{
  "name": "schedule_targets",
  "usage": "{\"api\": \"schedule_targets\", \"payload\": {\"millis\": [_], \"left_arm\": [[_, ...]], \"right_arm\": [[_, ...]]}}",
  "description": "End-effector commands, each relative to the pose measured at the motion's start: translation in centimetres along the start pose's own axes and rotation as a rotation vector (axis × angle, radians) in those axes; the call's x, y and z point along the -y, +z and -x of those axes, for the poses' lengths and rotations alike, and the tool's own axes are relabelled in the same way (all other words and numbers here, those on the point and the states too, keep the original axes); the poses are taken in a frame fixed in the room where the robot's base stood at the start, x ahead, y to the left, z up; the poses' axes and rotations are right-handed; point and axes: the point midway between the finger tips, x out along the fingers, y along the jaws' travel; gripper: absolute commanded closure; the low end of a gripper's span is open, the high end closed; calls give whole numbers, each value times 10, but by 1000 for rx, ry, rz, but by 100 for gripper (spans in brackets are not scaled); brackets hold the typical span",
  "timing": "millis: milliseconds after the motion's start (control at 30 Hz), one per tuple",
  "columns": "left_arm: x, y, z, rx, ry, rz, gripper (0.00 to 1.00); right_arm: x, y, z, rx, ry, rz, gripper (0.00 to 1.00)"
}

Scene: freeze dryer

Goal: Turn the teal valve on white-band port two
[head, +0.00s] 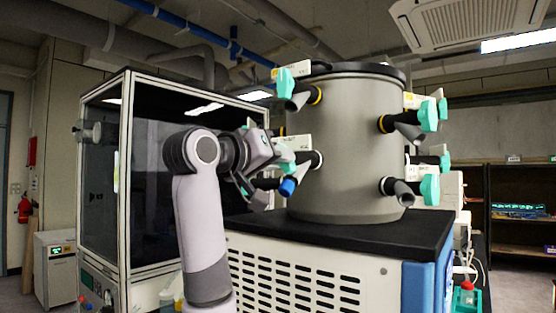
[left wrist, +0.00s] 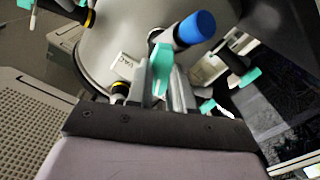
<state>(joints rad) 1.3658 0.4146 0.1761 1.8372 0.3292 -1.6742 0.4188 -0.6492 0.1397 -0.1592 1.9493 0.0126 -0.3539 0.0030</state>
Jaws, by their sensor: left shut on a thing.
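The teal valve (head: 286,156) sits on a port at the lower left side of the grey drum (head: 345,150); a pale band shows at its base (head: 318,159). A dark tube with a blue end (head: 288,187) points down and left from this port. My left gripper (head: 268,168) reaches in from the left at this port. In the left wrist view, my left gripper (left wrist: 163,80) is shut on the teal valve (left wrist: 162,52), with one finger on each side of it. The blue end (left wrist: 195,27) lies just beyond the fingers. My right gripper is out of view.
Other ports with teal valves ring the drum: one at upper left (head: 285,82), and others at right (head: 428,115) (head: 430,189). A glass-fronted cabinet (head: 100,180) stands behind my left arm. The drum rests on a black-topped machine (head: 390,240).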

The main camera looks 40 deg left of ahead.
Motion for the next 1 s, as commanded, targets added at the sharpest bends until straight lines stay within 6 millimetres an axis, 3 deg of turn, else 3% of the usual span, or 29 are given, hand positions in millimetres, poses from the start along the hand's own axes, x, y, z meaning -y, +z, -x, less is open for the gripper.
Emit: {"api": "schedule_targets", "payload": {"millis": [500, 1000], "left_arm": [[2, 0, 0, 1, -2, -385, 100], [2, 0, 0, 2, -1, -482, 100]], "right_arm": [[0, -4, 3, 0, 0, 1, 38], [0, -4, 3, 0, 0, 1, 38]]}}
